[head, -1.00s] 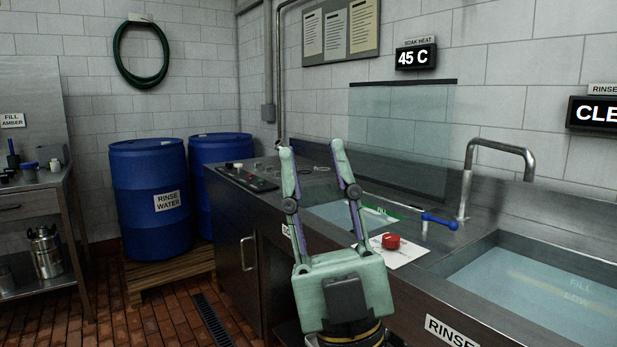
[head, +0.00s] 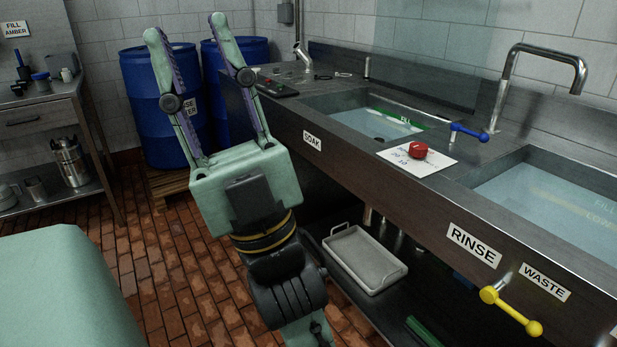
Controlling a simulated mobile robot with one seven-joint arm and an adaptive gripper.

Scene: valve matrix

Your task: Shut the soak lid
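The soak basin (head: 336,102) is in the counter, behind and right of my gripper in the head view, with water in it and a SOAK label (head: 312,141) on the front. A clear pane, which looks like the soak lid (head: 433,45), stands upright along the back of this basin; its top is out of the picture. My gripper (head: 185,28) is in front of the counter at the left, fingers pointing up and spread apart, with nothing between them. It is apart from the lid.
A red knob (head: 418,150) on a white card and a blue-handled valve (head: 469,132) sit between the soak and rinse basins. A tall tap (head: 540,52) rises behind. A yellow valve handle (head: 510,310) sticks out in front. Blue barrels (head: 157,100) stand at the left.

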